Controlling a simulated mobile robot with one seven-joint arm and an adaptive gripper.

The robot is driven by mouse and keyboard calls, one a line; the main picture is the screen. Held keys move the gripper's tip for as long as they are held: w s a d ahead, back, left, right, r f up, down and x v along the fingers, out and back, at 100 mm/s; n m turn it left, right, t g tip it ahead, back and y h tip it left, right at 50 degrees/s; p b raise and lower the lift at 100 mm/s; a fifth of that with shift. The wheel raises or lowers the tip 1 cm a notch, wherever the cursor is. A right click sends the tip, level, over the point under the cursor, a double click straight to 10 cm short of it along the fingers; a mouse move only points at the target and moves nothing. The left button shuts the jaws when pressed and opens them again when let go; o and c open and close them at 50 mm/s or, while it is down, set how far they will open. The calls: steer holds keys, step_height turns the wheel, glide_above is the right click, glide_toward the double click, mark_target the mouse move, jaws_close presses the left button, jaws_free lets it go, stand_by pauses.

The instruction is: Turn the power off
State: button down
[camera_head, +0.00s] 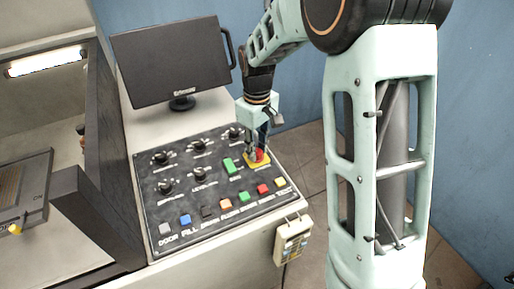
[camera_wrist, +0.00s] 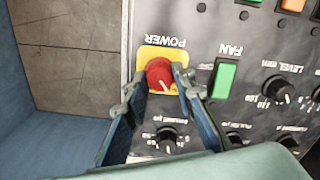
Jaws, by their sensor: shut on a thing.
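The red power knob (camera_wrist: 160,76) sits on a yellow plate (camera_wrist: 146,54) marked POWER on the dark control panel (camera_head: 213,217). A white mark shows on the knob's face. My gripper (camera_wrist: 160,80) reaches down to the panel, its two fingers on either side of the knob and shut on it. In the head view the knob (camera_head: 259,155) shows partly behind my gripper (camera_head: 256,155), at the panel's right side.
The green FAN switch (camera_wrist: 224,80) is close beside my finger. Several black dials and a row of coloured buttons share the panel. A monitor (camera_head: 170,58) stands behind. A handheld pendant (camera_head: 293,240) hangs at the front right edge.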

mark_target(258, 152)
stand_by(0.5)
steer(key=c, duration=1.6)
jaws_free()
steer(key=shift+r, duration=0.1)
step_height(258, 152, up, 12)
steer(key=shift+f, duration=0.1)
